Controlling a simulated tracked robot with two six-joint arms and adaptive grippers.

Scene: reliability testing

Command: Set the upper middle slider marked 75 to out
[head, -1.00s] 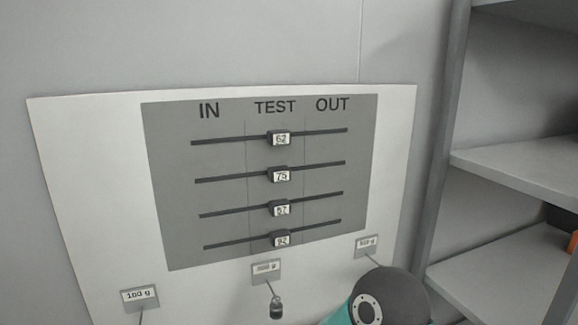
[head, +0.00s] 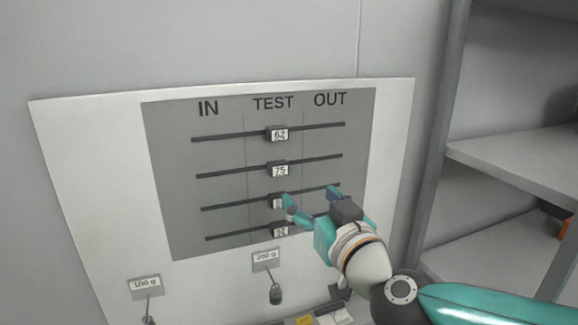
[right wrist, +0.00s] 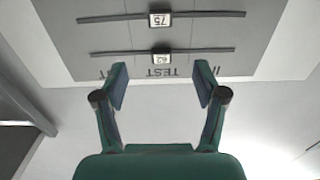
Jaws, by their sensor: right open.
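The slider marked 75 (head: 278,170) sits in the TEST column, on the second rail from the top of the grey panel (head: 170,215). It also shows in the right wrist view (right wrist: 160,20), upside down. OUT is the right-hand column in the head view. My right gripper (head: 310,193) is open and empty, in front of the lower right part of the panel, below the slider 75 in the picture. Its fingers (right wrist: 162,88) also show in the right wrist view, spread wide with nothing between them. My left gripper is not in view.
The slider marked 62 (head: 278,134) is above, also in TEST. Two lower sliders are in TEST, partly covered by my right gripper. Grey shelves (head: 515,165) stand at the right.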

